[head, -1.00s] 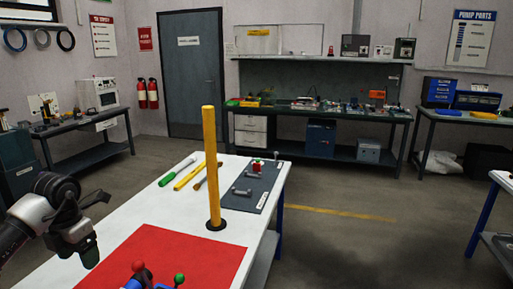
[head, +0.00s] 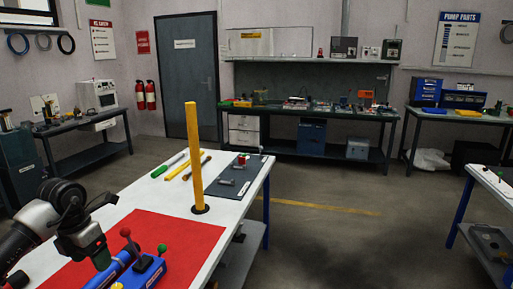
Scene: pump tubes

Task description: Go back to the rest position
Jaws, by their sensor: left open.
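My left gripper (head: 102,258) is at the lower left, pointing down over the left part of the red mat (head: 178,235). It is open, and I see nothing held in it. Its fingertips are close to a blue device (head: 150,272) with a red knob and a green knob at the bottom edge; I cannot tell whether they touch. A yellow post (head: 194,155) stands upright on a dark round base on the white table (head: 228,207). My right gripper is not in view.
A green tube (head: 170,165), a yellow tube (head: 178,168) and a brown-handled tool (head: 197,168) lie on the table's far part. A dark mat (head: 232,187) with small grey parts and a red piece is beside them. Open floor (head: 330,235) lies to the right.

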